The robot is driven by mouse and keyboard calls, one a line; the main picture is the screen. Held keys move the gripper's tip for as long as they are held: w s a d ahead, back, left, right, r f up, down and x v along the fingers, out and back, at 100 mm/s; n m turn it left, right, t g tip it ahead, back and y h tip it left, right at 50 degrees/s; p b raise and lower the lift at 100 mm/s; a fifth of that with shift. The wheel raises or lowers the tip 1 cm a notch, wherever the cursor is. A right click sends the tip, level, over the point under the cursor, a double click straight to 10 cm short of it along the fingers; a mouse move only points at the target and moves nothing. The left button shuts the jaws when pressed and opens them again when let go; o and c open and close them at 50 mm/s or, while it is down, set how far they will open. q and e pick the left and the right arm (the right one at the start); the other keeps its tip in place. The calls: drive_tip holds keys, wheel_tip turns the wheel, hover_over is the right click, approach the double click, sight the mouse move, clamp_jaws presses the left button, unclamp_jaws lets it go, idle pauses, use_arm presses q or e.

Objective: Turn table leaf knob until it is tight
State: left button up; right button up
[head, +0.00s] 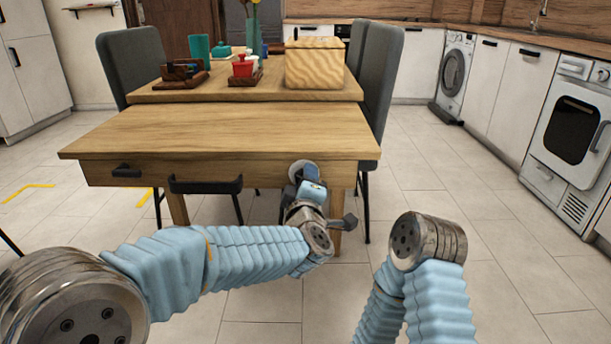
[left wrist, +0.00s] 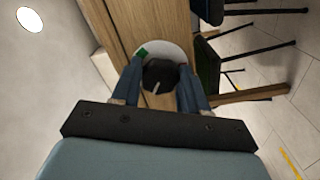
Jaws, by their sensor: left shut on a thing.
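The table leaf (head: 220,130) is a wooden top with a front apron. A white round plate (head: 298,168) sits on the right part of that apron. In the left wrist view the black knob (left wrist: 158,75) stands in front of the white plate (left wrist: 178,50) and bears a pale pointer line. A green mark (left wrist: 142,52) shows on the plate, to the left of the line. My left gripper (head: 306,176) is shut on the knob, its blue fingers (left wrist: 159,88) on either side. In the head view the fingers mostly hide the knob. My right gripper is not in view.
A black handle (head: 205,186) and a smaller pull (head: 127,171) are on the apron's left. A wooden box (head: 314,65) and a red container (head: 243,68) stand on the table behind. Grey chairs (head: 380,85) flank it. Floor (head: 450,190) to the right is clear.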

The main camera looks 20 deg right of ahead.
use_arm(q)
drive_tip(key=m+p, duration=0.3)
drive_tip(key=m, duration=0.4)
drive_tip(key=m+p, duration=0.4)
drive_tip(key=m, duration=0.4)
drive_tip(key=m+p, duration=0.4)
drive_tip(key=m, duration=0.3)
drive_tip(key=shift+a+f+m, duration=0.2)
drive_tip(key=shift+a+m, duration=0.15)
drive_tip(key=shift+m, duration=0.05)
drive_tip(key=o, duration=1.1)
drive_tip(key=shift+w, duration=0.1)
drive_tip(key=shift+c, duration=0.2)
drive_tip(key=shift+r, duration=0.1)
drive_tip(key=v, duration=1.3)
drive_tip(key=shift+s, duration=0.4)
drive_tip(key=shift+a, duration=0.1)
